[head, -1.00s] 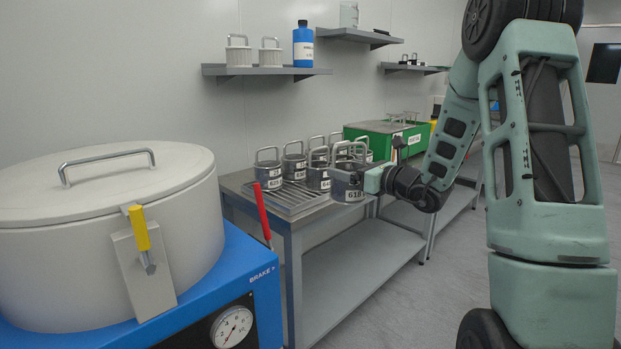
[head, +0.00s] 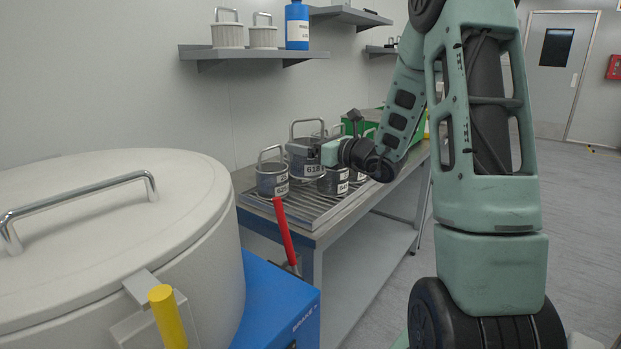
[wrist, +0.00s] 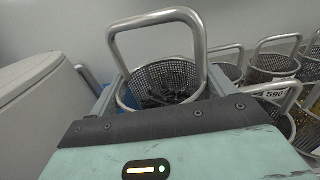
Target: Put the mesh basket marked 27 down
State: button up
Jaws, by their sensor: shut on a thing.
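My gripper (head: 330,153) is shut on a grey mesh basket (head: 303,157) with a tall metal handle. Its label appears to read 618; I can read no 27 on any basket. In the head view the held basket is upright among other baskets over the slatted rack (head: 312,210); its underside is hidden, so I cannot tell whether it touches the rack.
Other baskets stand close by, one at the left (head: 272,180) and one at the right (head: 333,182). A basket labelled 590 (wrist: 273,93) shows in the wrist view. A white lidded drum (head: 120,240) and a red lever (head: 285,232) are nearer. A green container (head: 362,122) is behind.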

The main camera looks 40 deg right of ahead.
notch_tip(320, 180, down, 9)
jog(key=shift+f+b, duration=0.1)
jog(key=shift+b, duration=0.6)
jog(key=shift+f, duration=0.15)
jog(key=o, duration=1.4)
jog(key=shift+c, duration=0.2)
jog(key=s+d, duration=0.1)
jog(key=s, duration=1.1)
jog(key=shift+d, duration=0.35)
